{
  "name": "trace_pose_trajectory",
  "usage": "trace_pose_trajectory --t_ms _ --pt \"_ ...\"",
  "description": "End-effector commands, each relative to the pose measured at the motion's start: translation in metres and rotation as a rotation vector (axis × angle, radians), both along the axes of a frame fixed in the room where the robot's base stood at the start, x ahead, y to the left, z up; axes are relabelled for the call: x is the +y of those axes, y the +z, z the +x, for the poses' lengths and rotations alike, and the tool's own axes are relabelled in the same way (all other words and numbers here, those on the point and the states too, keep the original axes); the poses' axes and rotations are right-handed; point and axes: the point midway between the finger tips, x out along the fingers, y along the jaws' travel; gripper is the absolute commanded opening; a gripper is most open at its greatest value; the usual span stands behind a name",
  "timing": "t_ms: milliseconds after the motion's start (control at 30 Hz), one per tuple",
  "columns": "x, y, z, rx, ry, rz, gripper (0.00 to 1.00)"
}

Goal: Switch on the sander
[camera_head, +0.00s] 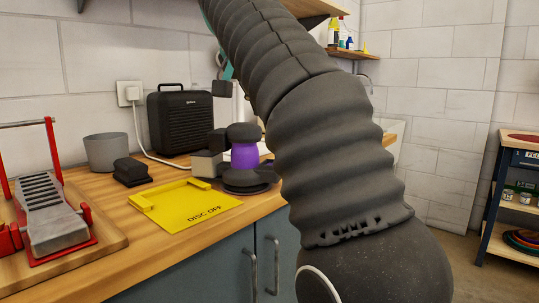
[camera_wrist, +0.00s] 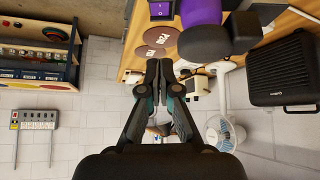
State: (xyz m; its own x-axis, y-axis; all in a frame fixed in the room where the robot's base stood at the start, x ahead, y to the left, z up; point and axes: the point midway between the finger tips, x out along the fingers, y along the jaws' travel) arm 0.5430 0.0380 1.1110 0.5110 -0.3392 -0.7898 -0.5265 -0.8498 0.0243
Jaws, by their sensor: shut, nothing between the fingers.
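The sander, with a purple body (camera_head: 244,155), a dark rounded top and a dark round base, stands on the wooden bench (camera_head: 270,203) in the head view. Its right side is partly behind my arm. In the wrist view the purple body (camera_wrist: 200,12) shows at the top edge, cut off, with a dark rounded part below it. In the head view my arm hides the gripper.
A yellow "DISC OFF" tray (camera_head: 185,207), a black block (camera_head: 131,172), a grey cup (camera_head: 107,152) and a red-framed clamp device (camera_head: 55,220) stand left of the sander. A black speaker-like box (camera_head: 181,120) is behind.

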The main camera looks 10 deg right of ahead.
Motion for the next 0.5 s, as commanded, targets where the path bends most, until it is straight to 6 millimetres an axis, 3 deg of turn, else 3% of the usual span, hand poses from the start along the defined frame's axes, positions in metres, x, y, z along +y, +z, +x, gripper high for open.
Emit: trace_pose_trajectory --t_ms 233,500 --pt "-0.009 -0.018 0.011 0.003 -0.001 0.0 0.0" --pt "-0.026 -0.058 0.036 0.004 -0.002 0.0 0.0"
